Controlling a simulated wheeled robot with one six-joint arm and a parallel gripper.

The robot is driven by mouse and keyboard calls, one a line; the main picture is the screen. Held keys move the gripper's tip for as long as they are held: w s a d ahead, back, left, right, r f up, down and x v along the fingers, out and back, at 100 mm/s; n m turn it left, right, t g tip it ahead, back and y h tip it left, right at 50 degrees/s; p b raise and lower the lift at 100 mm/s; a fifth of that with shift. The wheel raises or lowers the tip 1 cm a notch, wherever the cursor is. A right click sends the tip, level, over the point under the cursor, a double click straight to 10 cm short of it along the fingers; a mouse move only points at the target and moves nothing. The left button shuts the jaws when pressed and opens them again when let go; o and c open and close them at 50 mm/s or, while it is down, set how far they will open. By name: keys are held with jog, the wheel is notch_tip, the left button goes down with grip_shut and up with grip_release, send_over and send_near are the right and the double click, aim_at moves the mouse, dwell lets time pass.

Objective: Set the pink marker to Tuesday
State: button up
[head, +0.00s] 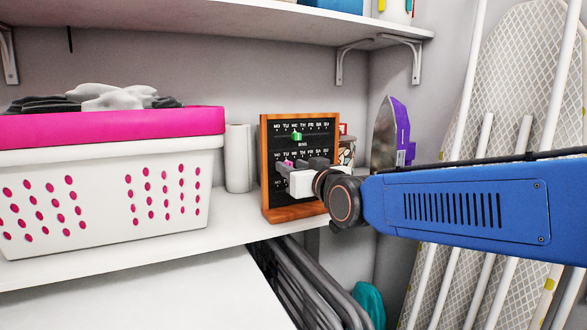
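A wooden-framed black day board (265,190) stands upright on the shelf, with two rows of day letters. The pink marker (288,162) is in the lower row, near the TU and WE letters; its exact slot is too small to tell and partly covered by my gripper. A green marker (297,136) is in the upper row, about under WE. The pink marker shows between the fingers, nearer the left one. Contact cannot be told.
A white laundry basket (100,200) with a pink rim and a white paper roll (238,158) stand left of the board. A purple-and-grey iron (393,135) stands right. An upper shelf (200,22) runs overhead; an ironing board (530,90) leans at right.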

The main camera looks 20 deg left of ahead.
jog(key=v, duration=1.7)
jog(key=shift+s, duration=0.25)
jog(key=shift+d, duration=0.15)
jog(key=w+d+f+m+g+h, duration=0.1)
jog(key=d+f+m+h, duration=0.15)
jog(key=d+f, duration=0.45)
jog(key=d+f+m+h, duration=0.1)
jog(key=d+f+h, duration=0.25)
jog(key=d, duration=0.65)
jog(key=w+d+f+m+g+h, duration=0.1)
jog(key=d+f+h, duration=0.1)
jog(key=d+f, duration=0.55)
jog(key=s+d+f+m+g+h, duration=0.2)
jog(key=s+d+f+h, duration=0.1)
jog(key=s+d+f, duration=0.3)
jog(key=s+d+f+m+g+h, duration=0.2)
jog(key=s+d+f+m, duration=0.1)
jog(key=s+d+f, duration=0.4)
jog(key=s+d, duration=0.3)
jog(key=d, duration=0.4)
jog(key=shift+s+d+g+h, duration=0.2)
jog(key=shift+s+g+h, duration=0.15)
jog(key=shift+g+h, duration=0.05)
